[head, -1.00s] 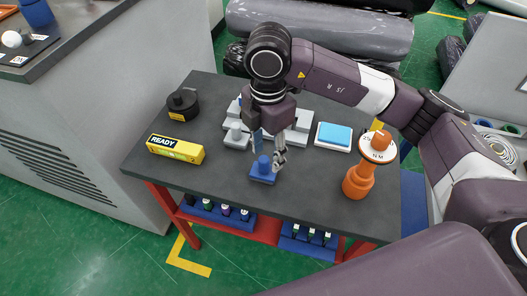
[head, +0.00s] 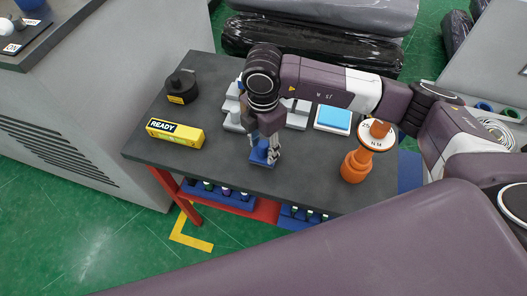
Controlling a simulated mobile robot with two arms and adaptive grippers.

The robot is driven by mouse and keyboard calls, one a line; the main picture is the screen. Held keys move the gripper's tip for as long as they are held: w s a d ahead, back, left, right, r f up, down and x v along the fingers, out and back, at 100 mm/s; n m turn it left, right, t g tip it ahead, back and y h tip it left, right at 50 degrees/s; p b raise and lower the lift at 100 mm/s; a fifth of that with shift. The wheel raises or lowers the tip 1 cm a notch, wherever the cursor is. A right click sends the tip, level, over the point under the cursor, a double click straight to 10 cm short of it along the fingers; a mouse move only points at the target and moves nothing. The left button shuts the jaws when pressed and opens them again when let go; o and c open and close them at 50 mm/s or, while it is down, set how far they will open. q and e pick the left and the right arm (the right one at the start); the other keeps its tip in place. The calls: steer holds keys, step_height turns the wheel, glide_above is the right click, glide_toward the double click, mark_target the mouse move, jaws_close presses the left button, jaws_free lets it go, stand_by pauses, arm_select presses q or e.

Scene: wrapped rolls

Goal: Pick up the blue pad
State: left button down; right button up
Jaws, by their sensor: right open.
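A light blue pad (head: 334,118) lies flat in a white tray (head: 331,131) toward the right of the dark table. A darker blue block (head: 257,161) with an upright knob sits near the table's front middle. My right gripper (head: 266,152) points down over this block, left of the light blue pad. It is open, with its fingers low around the knob, which they partly hide. I cannot tell whether they touch it. My left gripper is not in view.
An orange stand with a white dial (head: 356,167) stands right of the tray. Grey blocks (head: 233,121) are behind my right gripper. A yellow READY box (head: 175,134) and a black round part (head: 181,87) are at the left. The front left tabletop is bare.

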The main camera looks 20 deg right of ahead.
steer(key=shift+c, duration=1.2)
steer(key=c, duration=0.8)
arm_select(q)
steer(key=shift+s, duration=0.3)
arm_select(e)
jaws_close()
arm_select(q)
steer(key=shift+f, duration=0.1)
arm_select(e)
steer(key=shift+r, duration=0.2)
